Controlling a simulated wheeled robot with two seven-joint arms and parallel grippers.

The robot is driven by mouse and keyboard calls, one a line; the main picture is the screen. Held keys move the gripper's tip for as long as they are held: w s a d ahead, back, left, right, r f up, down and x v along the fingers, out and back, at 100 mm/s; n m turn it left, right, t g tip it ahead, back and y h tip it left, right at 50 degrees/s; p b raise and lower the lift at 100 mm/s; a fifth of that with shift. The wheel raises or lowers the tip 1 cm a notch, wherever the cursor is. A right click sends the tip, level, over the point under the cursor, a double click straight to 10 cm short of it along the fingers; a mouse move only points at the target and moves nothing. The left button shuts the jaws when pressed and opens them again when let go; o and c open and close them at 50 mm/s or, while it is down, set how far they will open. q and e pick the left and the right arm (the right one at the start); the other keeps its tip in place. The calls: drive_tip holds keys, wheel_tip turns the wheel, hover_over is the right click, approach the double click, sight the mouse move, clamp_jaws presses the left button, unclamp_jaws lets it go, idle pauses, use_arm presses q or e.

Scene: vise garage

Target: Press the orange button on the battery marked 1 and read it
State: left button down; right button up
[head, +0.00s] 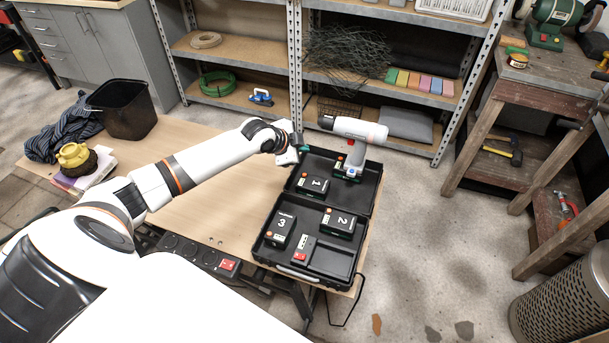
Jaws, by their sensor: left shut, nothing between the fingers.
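The battery marked 1 (314,187) is black and lies in the upper part of the open black case (368,200) on the bench. A small orange spot shows at its left side; I cannot make out any reading on it. My left gripper (296,152) is shut and empty at the case's upper left edge, above and left of the battery marked 1 in the picture and apart from it. Its fingertips are small and hard to see. The battery marked 2 (342,222) and the battery marked 3 (280,228) lie in the lower part of the case. My right gripper is out of view.
A white drill (360,130) stands upright at the case's upper right, close to my left gripper. A small red-switched unit (304,250) lies in the case. A power strip (200,252) is at the bench's front edge. A black bin (124,110) stands at left; the bench's middle is clear.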

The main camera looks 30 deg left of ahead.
use_arm(q)
drive_tip(key=b, duration=0.6)
hover_over(302, 178)
wheel_tip(302, 178, down, 7)
drive_tip(key=shift+a, duration=0.1)
drive_tip(key=shift+f+b, duration=0.3)
drive_tip(key=shift+f, duration=0.3)
drive_tip(key=shift+f, duration=0.1)
idle(1.0)
drive_tip(key=shift+f, duration=0.3)
drive_tip(key=shift+f+b, duration=0.35)
drive_tip(key=shift+f, duration=0.15)
idle(0.5)
drive_tip(key=shift+r, duration=0.1)
drive_tip(key=shift+r+p, duration=0.8)
drive_tip(key=shift+p, duration=0.1)
drive_tip(key=shift+r, duration=0.1)
